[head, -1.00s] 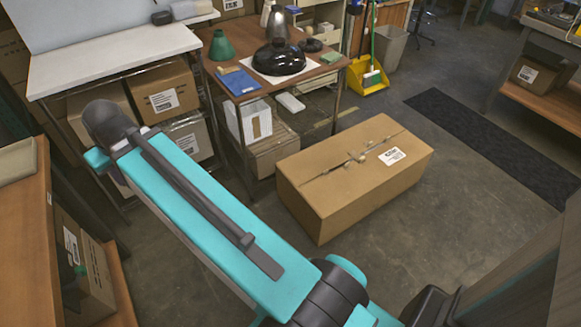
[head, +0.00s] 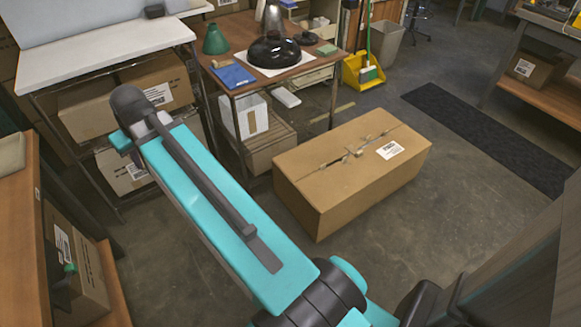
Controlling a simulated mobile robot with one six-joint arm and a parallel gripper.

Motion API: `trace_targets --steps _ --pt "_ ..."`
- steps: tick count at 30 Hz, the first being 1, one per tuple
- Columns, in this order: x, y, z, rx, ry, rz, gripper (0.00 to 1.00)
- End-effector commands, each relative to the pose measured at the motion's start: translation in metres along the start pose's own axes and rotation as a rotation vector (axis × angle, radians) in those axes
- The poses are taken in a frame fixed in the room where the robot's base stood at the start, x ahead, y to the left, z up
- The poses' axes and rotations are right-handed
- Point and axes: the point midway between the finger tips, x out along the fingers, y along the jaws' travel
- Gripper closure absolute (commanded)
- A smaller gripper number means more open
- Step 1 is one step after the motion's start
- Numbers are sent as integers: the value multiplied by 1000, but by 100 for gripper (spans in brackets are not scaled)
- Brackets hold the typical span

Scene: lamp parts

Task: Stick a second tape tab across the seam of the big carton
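The big carton (head: 345,195) is a closed brown box on the concrete floor, right of centre in the head view. A dark, uneven seam (head: 335,162) runs along its top. Small pale bits lie at the middle of the seam (head: 356,152); they are too small to tell whether they are tape. A white label (head: 390,150) is on the top near the right end. My teal arm crosses the lower left in front of the carton. My gripper is not in view, so its hold is hidden.
A wooden table (head: 225,62) behind the carton holds a black lamp shade (head: 274,50), a green cone (head: 215,40) and a blue booklet (head: 233,77). A yellow dustpan (head: 362,72) and dark mat (head: 490,140) lie beyond.

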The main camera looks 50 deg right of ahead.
Motion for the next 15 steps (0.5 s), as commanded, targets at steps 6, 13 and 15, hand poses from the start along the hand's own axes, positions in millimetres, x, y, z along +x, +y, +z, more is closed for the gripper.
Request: trace_targets --steps 6,13,15 --pt "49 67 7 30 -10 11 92" --pt "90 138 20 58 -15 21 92" --pt "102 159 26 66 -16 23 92"
